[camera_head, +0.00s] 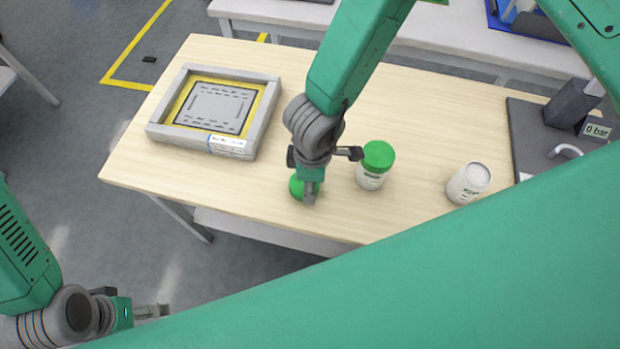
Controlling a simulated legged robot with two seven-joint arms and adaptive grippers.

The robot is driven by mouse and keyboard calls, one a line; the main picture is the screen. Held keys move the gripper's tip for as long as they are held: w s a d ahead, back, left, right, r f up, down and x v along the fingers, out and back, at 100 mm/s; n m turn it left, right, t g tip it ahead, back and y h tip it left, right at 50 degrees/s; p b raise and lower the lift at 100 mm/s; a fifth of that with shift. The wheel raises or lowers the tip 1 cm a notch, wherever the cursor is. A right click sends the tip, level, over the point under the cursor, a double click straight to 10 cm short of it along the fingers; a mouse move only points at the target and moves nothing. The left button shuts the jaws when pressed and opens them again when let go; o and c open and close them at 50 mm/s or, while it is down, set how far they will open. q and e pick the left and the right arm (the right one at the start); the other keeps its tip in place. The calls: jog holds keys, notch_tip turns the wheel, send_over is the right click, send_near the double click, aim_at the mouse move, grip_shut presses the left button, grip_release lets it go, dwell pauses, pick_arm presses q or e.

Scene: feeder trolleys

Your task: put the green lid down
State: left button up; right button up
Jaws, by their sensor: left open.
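The green lid (297,187) shows at the front edge of the light wooden table (240,205), partly hidden by my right gripper (310,195). That gripper points down at the lid. Its fingers are seen edge-on, so I cannot tell whether they grip the lid or whether the lid touches the table. My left gripper (150,312) is at the lower left, off the table, open and empty. A white jar with a green top (375,160) stands upright just right of the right gripper.
A white container (467,184) stands further right. A grey tray with a yellow-edged insert (262,125) lies at the left of the table. A dark mat (525,130) with equipment is at the right. The table behind the jar is clear.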

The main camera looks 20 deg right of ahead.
jog(key=o, duration=1.3)
jog(key=shift+f, duration=0.15)
jog(key=shift+a, duration=0.6)
jog(key=shift+a+r, duration=0.1)
jog(key=shift+r, duration=0.3)
pick_arm(q)
jog(key=r+p, duration=0.3)
jog(key=shift+a, duration=0.4)
pick_arm(e)
jog(key=r, duration=1.2)
jog(key=shift+d, duration=0.2)
pick_arm(q)
jog(key=shift+d, duration=0.1)
pick_arm(e)
jog(key=shift+d, duration=0.1)
pick_arm(q)
jog(key=shift+d, duration=0.3)
pick_arm(e)
jog(key=shift+d+f, duration=0.1)
jog(key=shift+d, duration=0.15)
pick_arm(q)
jog(key=shift+s, duration=0.1)
pick_arm(e)
jog(key=shift+s, duration=0.15)
